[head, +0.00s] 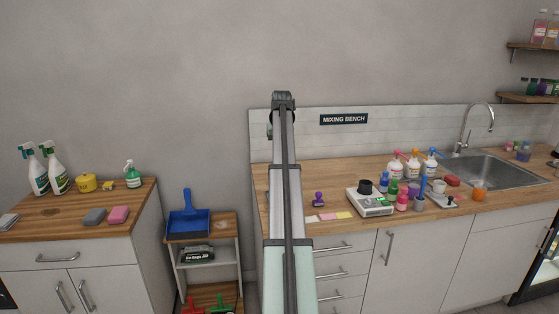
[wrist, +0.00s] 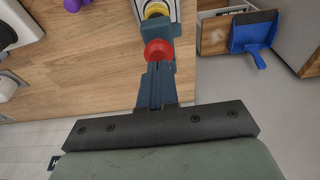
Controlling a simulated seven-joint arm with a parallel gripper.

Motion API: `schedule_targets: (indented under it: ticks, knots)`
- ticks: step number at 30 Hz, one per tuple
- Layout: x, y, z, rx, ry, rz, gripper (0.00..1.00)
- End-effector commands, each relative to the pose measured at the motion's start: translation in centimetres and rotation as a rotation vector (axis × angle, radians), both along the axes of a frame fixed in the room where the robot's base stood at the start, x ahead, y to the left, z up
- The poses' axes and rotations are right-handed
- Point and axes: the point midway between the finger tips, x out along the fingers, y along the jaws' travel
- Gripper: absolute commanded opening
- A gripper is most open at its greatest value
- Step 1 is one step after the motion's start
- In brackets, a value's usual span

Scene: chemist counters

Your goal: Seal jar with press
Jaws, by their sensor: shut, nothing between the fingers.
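My gripper (wrist: 156,80) shows in the wrist view with its dark fingers shut and nothing between them. A red ball knob (wrist: 158,52) is right at the fingertips in the picture; I cannot tell whether they touch it. The knob appears to belong to the press (wrist: 155,31), a dark blue frame with a pale base at the top edge. A yellow round part (wrist: 155,9) shows inside the press; whether it is the jar's lid is unclear. In the head view my arm hides the press and gripper. No jar can be made out clearly.
The wooden counter (head: 369,169) carries a purple stamp (head: 318,199), a scale (head: 370,201), several bottles (head: 413,167) and an orange cup (head: 479,190). A low shelf with a blue dustpan (head: 188,221) stands left of the counter. The counter's edge runs close to my gripper.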

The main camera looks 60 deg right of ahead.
Motion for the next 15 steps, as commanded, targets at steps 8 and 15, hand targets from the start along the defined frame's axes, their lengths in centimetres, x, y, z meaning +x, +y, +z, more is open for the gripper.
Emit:
schedule_targets:
  ticks: [8, 15]
  knots:
    - [0.0, 0.0, -0.7, 0.001, 0.001, 0.0, 0.0]
    - [0.0, 0.0, -1.3, 0.001, 0.001, 0.0, 0.0]
